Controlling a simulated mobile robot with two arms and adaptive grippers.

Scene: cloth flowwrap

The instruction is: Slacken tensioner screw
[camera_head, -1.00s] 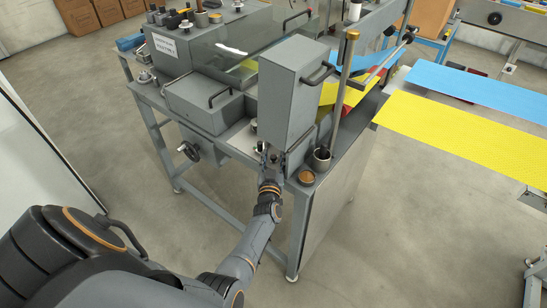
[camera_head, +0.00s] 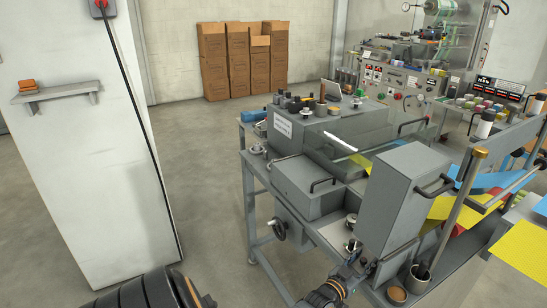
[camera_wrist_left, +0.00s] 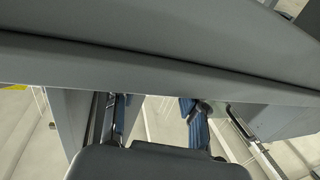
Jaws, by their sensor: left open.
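The grey machine (camera_head: 300,177) stands on a metal frame at the right of the head view. I cannot pick out the tensioner screw for certain. A small dark knob (camera_head: 351,246) sits on the machine's front ledge, beside a tall grey box (camera_head: 396,205). My left gripper (camera_head: 358,268) is at this front edge, below the box, partly hidden. In the left wrist view the two fingers (camera_wrist_left: 157,110) are apart with nothing seen between them. A broad grey surface fills the top of that view. My right gripper is not in view.
A handwheel (camera_head: 279,230) sticks out from the machine's left side. A post (camera_head: 462,205) and a dark cup (camera_head: 418,277) stand right of the box. The floor between is clear.

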